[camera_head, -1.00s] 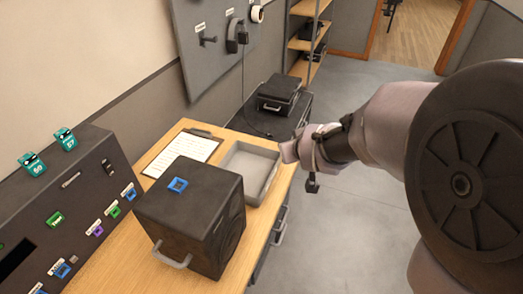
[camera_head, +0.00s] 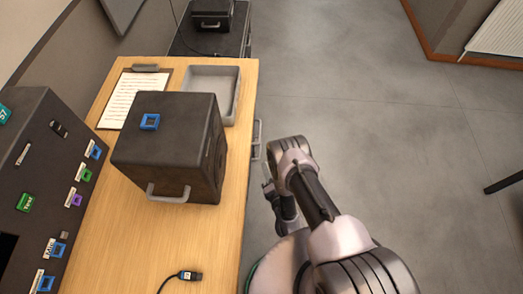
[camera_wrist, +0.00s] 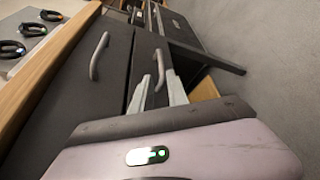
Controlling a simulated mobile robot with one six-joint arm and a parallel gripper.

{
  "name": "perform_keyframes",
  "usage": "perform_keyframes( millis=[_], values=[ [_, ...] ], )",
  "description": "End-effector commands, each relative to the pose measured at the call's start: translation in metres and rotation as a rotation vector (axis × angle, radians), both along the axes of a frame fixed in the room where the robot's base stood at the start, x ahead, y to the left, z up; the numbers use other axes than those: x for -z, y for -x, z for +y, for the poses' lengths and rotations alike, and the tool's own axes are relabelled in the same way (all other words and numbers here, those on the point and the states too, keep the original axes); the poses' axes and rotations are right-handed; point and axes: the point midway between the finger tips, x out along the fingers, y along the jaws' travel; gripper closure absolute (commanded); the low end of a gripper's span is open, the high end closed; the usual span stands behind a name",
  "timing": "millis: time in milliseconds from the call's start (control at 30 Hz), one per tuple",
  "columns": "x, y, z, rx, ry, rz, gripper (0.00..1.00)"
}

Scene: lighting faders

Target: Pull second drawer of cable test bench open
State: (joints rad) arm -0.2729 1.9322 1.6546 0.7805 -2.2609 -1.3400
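The cable test bench (camera_head: 140,235) has a wooden top and dark drawer fronts. In the wrist view the bench lies sideways, its wooden edge (camera_wrist: 40,80) at left. The top drawer (camera_wrist: 75,95) has a grey bar handle (camera_wrist: 98,56). The second drawer (camera_wrist: 148,45) lies to its right, past a seam, with its own handle (camera_wrist: 160,65). Both drawers look closed. My gripper (camera_wrist: 159,76) is open, its two pale fingers one on each side of the second handle in the picture; contact cannot be told. In the head view my gripper (camera_head: 270,190) is beside the bench's right side.
On the bench stand a black box (camera_head: 165,145), a grey tray (camera_head: 232,95), a clipboard (camera_head: 132,98) and a cable plug (camera_head: 188,276). A dark control panel (camera_head: 40,165) is at left. Open grey floor (camera_head: 380,130) lies right of the bench.

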Motion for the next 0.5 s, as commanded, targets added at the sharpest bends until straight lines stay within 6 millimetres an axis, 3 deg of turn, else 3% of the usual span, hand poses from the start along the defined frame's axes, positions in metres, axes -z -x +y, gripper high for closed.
perform_keyframes(
  millis=[33, 300, 500],
  values=[
    [0.016, -0.014, 0.004, 0.000, -0.002, -0.003, 0.80],
    [0.025, -0.072, 0.023, 0.000, -0.004, -0.001, 0.80],
    [0.030, -0.103, 0.033, 0.001, -0.004, 0.000, 0.80]
  ],
)
